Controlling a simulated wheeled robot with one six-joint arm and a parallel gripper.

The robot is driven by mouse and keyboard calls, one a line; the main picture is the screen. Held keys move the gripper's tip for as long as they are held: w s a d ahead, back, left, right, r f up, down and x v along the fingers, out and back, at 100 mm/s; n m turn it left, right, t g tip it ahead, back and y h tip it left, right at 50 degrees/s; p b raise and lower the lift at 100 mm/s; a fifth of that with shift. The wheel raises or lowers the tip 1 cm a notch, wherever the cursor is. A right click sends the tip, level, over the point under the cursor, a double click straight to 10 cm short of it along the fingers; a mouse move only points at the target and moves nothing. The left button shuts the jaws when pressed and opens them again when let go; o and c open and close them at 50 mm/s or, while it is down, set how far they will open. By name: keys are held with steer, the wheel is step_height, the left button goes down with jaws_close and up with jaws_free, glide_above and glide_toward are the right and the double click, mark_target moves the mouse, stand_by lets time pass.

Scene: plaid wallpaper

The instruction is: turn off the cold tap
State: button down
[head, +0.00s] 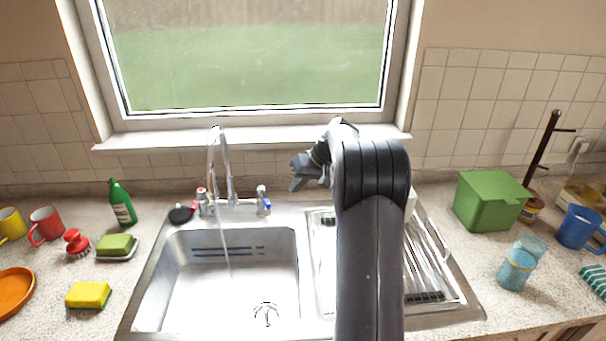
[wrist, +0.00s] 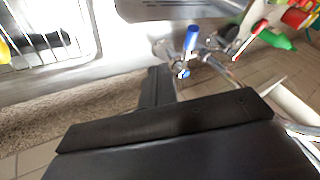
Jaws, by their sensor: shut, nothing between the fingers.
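The cold tap (head: 262,199) with its blue-marked handle stands at the right end of the mixer behind the sink basin. In the wrist view its blue lever (wrist: 191,39) sticks out just beyond my fingers. A thin stream of water (head: 228,248) falls from the tall chrome spout (head: 213,160) into the basin. The red-marked hot tap (head: 202,196) is at the left end of the mixer. My gripper (head: 296,178) is shut and empty, above and to the right of the cold tap. The wrist view shows its fingers (wrist: 160,87) close to the tap; I cannot tell whether they touch.
The steel basin (head: 155,285) lies in front of the mixer, with a black scrubber (head: 181,214) at its back left corner. A green bottle (head: 122,203) stands further left. The dish rack (head: 437,255) is on the right, partly behind my arm. The window sill (head: 270,138) runs behind.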

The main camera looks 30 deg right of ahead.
mark_target(265, 198)
steer(key=w+a+f+p, duration=0.1)
steer(key=a+f, duration=0.2)
steer(key=a, duration=0.2)
steer(key=shift+w+f+p, duration=0.25)
steer(key=shift+w+p, duration=0.15)
steer(key=shift+a, duration=0.2)
